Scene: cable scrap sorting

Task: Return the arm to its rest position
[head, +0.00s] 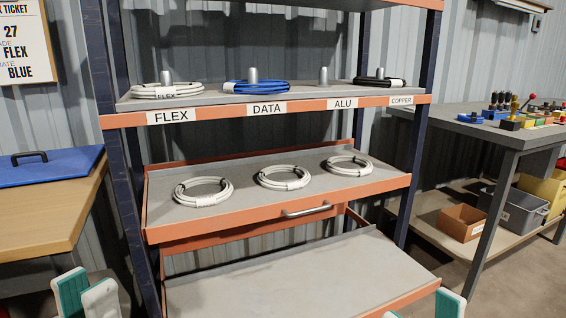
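My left gripper (86,292) shows at the bottom left edge, its two teal-and-white fingertips apart with nothing seen between them. It is in front of the shelf rack, clear of the shelves and coils. My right gripper (422,309) shows only by its fingertips at the bottom right edge. They are wide apart, with nothing seen between them. The rest of both arms is out of view.
The rack's pulled-out lower shelf (290,280) is empty. Three white coils lie on the middle tray (245,205). Coils and pegs stand on the labelled upper shelf (305,97). A wooden table (45,215) is at left, a grey workbench (490,133) at right.

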